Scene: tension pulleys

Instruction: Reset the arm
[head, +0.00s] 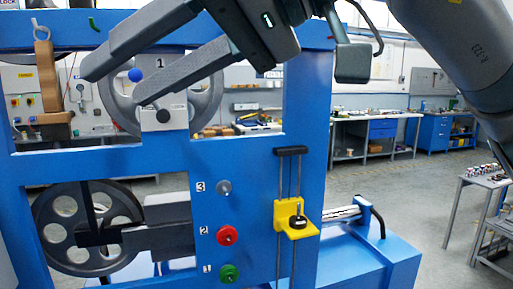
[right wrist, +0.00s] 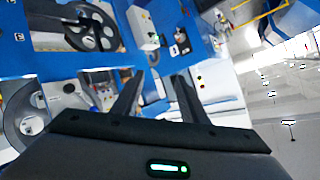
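My right gripper (head: 115,83) reaches in from the upper right in the head view. Its two dark fingers are apart, with nothing seen held between them. A small blue ball knob (head: 135,75) shows in the gap between the fingers, near their tips; I cannot tell whether they touch it. Behind is the upper pulley wheel (head: 208,98) with a light block marked 1. In the right wrist view the fingers (right wrist: 157,82) are also spread, with blue frame beyond. A dark grey lever arm (head: 150,238) lies across the lower pulley wheel (head: 62,206). My left gripper is not in view.
The blue frame (head: 250,180) carries a grey button (head: 224,187), a red button (head: 227,235) and a green button (head: 229,273). A yellow slider (head: 290,215) with a black knob sits on two rods.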

